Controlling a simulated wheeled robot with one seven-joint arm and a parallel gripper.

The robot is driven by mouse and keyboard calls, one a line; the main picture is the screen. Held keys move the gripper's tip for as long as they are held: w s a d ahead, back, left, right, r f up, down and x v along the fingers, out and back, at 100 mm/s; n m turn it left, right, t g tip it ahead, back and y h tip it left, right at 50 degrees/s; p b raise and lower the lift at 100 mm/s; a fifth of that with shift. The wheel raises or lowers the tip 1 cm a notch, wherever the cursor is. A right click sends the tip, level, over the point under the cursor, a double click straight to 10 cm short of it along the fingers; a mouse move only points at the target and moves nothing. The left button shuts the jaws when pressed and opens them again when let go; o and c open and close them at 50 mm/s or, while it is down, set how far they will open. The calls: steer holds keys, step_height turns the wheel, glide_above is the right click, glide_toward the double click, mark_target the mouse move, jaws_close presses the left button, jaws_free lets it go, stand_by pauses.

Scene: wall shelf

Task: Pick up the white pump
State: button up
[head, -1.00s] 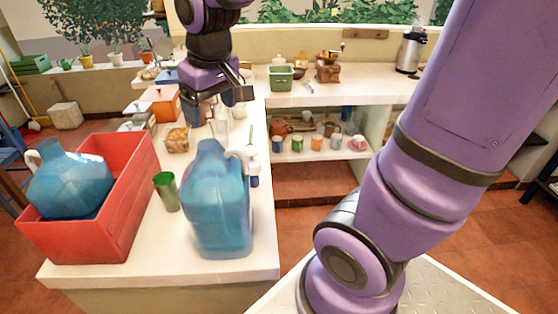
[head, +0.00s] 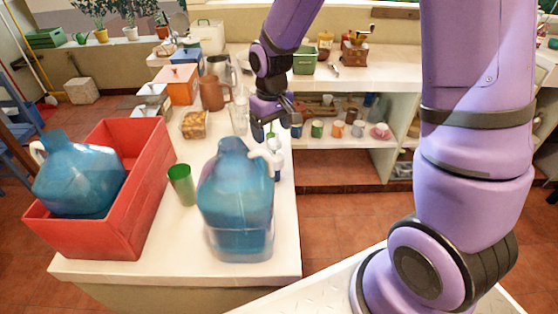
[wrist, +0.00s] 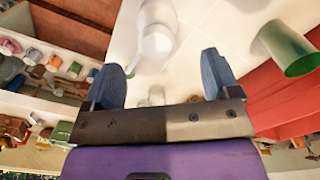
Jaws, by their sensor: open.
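The white pump (head: 274,160) stands on the counter just right of the blue jug (head: 236,205), which partly hides it. In the wrist view a white, rounded thing that looks like the pump (wrist: 157,40) is beyond the fingertips, roughly in line with the gap between them. My gripper (head: 275,130) is above and behind the pump in the head view. Its two blue-grey fingers (wrist: 163,78) are spread apart with nothing held between them. The pump's lower part is hard to make out.
A green cup (head: 181,184) stands left of the jug. A red crate (head: 140,205) holds another blue jug (head: 80,180). A brown pitcher (head: 213,92) and boxes stand farther back. Shelves with cups (head: 337,129) are to the right.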

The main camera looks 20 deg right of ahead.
mark_target(274, 153)
steer(key=shift+s+d+f, duration=0.1)
steer(key=shift+d+f, duration=0.05)
steer(key=shift+f, duration=1.8)
steer(key=shift+d+f, duration=0.1)
steer(key=shift+f, duration=1.85)
steer(key=c, duration=1.1)
